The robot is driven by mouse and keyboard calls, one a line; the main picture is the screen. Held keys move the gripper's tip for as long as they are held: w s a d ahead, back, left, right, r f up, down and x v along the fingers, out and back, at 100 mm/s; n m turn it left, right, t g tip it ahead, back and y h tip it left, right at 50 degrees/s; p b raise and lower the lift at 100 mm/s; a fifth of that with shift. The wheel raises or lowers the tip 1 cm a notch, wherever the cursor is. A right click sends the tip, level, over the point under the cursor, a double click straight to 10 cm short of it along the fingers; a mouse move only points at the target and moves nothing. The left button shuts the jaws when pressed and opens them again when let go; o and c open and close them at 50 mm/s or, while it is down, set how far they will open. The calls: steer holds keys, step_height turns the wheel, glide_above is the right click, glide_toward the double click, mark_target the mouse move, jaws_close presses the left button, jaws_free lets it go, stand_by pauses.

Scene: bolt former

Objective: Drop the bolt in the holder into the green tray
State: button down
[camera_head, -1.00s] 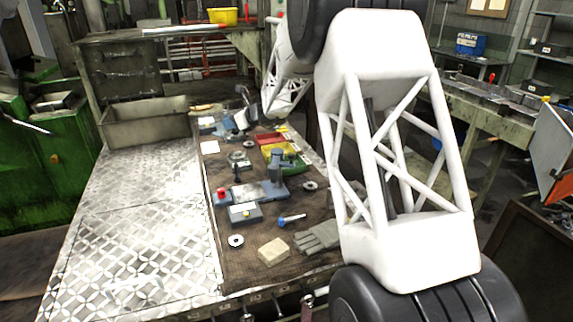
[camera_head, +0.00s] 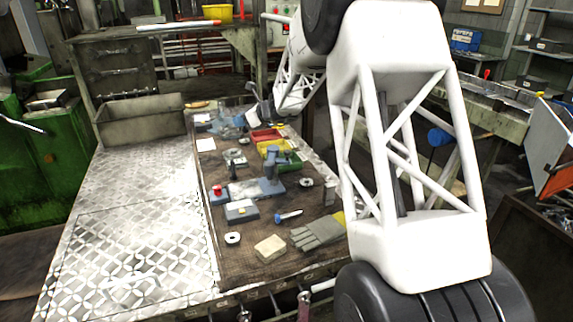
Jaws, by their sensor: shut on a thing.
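The green tray (camera_head: 295,161) sits on the brown mat, nearest me of three coloured trays. The yellow tray (camera_head: 265,148) and the red tray (camera_head: 258,137) are behind it. My gripper (camera_head: 263,119) is at the far end of the mat, small and partly blurred, beyond the red tray. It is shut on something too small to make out. A bolt cannot be made out clearly in the grip. A grey-blue piece (camera_head: 229,122), whose kind I cannot tell, stands to the left of my gripper.
A blue-headed tool (camera_head: 288,216), gloves (camera_head: 318,233), a beige block (camera_head: 270,248) and metal rings lie on the nearer mat. The metal plate (camera_head: 150,220) at left is bare.

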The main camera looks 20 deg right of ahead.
steer(key=s+d, duration=0.9)
steer(key=d, duration=0.3)
steer(key=shift+s+d, duration=0.25)
steer(key=shift+d, duration=0.15)
steer(key=shift+f, duration=0.15)
steer(key=shift+f, duration=2.8)
steer(key=c, duration=1)
jaws_free()
